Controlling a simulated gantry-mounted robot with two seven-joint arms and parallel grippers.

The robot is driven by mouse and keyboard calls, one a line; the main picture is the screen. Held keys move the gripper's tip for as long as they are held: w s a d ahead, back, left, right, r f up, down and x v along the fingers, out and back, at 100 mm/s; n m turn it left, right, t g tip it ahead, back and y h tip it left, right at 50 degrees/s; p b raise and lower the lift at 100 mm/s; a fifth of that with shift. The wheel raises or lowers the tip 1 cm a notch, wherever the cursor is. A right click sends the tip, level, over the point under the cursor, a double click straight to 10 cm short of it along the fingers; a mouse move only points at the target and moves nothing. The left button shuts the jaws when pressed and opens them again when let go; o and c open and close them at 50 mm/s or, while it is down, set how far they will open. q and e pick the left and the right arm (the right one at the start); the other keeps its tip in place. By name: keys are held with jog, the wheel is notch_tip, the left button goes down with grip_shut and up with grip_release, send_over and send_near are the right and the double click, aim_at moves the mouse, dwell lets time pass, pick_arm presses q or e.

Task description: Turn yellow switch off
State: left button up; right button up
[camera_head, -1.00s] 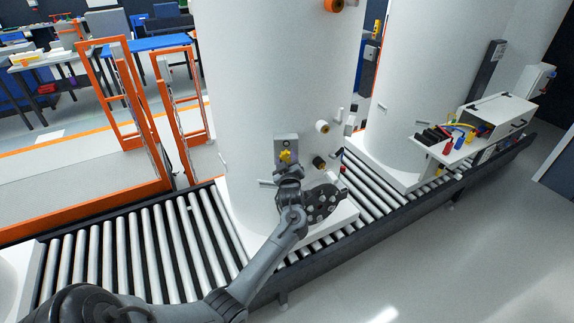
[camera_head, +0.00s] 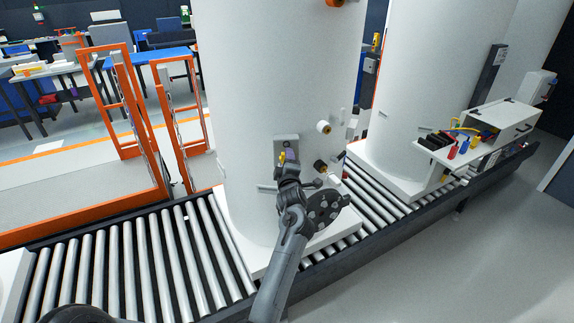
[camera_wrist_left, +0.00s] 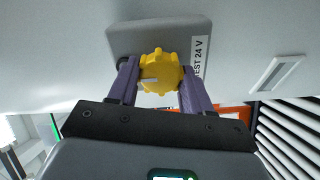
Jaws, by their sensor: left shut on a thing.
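The yellow switch (camera_wrist_left: 160,72) is a round, notched knob on a grey plate (camera_wrist_left: 138,37) fixed to the white tank (camera_head: 262,90). In the left wrist view it sits between the two purple fingers of my left gripper (camera_wrist_left: 158,82), which are shut on its sides. A label on the plate beside it reads in part "EST 24 V". In the head view my left gripper (camera_head: 285,160) reaches the plate and hides most of the switch. Only a small yellow bit shows. My right gripper is not in view.
The tank stands over a roller conveyor (camera_head: 160,255). Dark and white fittings (camera_head: 324,127) stick out of the tank right of the switch. A second tank (camera_head: 430,80) and a white box with tools (camera_head: 495,120) stand further right. Orange frames (camera_head: 130,110) stand at left.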

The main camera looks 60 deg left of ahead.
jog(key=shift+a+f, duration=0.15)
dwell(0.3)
pick_arm(q)
jog(key=o, duration=1)
jog(key=shift+o, duration=0.2)
